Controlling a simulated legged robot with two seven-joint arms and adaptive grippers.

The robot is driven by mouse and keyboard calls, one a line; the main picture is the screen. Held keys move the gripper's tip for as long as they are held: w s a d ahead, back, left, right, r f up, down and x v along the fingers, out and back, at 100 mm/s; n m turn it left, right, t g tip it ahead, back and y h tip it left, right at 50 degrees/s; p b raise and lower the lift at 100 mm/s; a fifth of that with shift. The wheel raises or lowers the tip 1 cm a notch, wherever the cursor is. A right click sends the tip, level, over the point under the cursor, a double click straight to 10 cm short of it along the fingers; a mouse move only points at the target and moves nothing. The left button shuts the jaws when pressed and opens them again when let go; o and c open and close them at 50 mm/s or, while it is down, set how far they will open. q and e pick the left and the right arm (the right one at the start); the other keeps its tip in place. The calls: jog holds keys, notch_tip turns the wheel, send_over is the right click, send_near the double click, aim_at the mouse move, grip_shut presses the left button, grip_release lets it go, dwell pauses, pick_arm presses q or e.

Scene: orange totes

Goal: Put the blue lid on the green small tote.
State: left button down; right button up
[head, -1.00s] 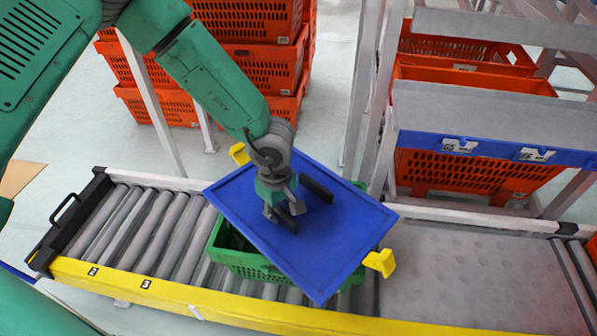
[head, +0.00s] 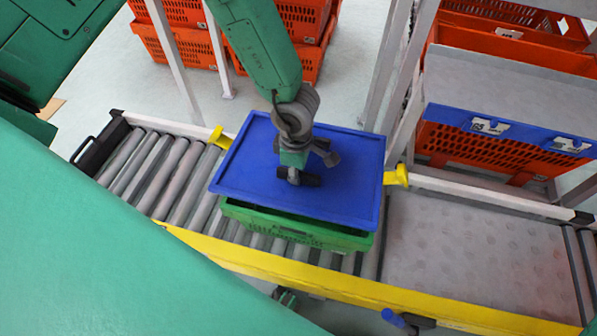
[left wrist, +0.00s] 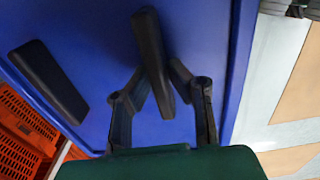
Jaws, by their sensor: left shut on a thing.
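The tote's front wall shows below the lid's near edge; the rest of the tote is hidden. I cannot tell whether the lid touches the rim all round. My left gripper (head: 298,177) is above the lid's middle and shut on it, at a dark bar. The left wrist view shows the lid (left wrist: 95,40) close up, with dark bars and the gripper (left wrist: 163,95). My right gripper is not in view.
The tote stands on a roller conveyor (head: 150,165) with a yellow front rail (head: 345,285). A flat grey plate (head: 480,255) is to the right. Orange totes (head: 180,45) are stacked behind. A metal rack (head: 510,95) with orange totes stands at the back right.

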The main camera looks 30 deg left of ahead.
aim_at(304, 184)
pick_arm(q)
jog(key=shift+d+f+b, duration=0.2)
jog(key=shift+f+b, duration=0.15)
jog(key=shift+f, duration=0.05)
jog(key=shift+d+f+b, duration=0.35)
jog(key=shift+d+b, duration=0.1)
jog(key=shift+d, duration=0.15)
jog(key=shift+d+f, duration=0.2)
jog(key=shift+f, duration=0.4)
jog(key=shift+a+f+b, duration=0.35)
jog(key=shift+f, duration=0.2)
jog(key=shift+a+f+b, duration=0.3)
jog(key=shift+f+b, duration=0.05)
jog(key=shift+f, duration=0.2)
jog(key=shift+a+f, duration=0.1)
jog(key=shift+f, duration=0.2)
jog(key=shift+d+r, duration=0.1)
jog(key=shift+d, duration=0.5)
jog(key=shift+s+a+f, duration=0.1)
jog(key=shift+a+f, duration=0.25)
jog(key=shift+a, duration=0.15)
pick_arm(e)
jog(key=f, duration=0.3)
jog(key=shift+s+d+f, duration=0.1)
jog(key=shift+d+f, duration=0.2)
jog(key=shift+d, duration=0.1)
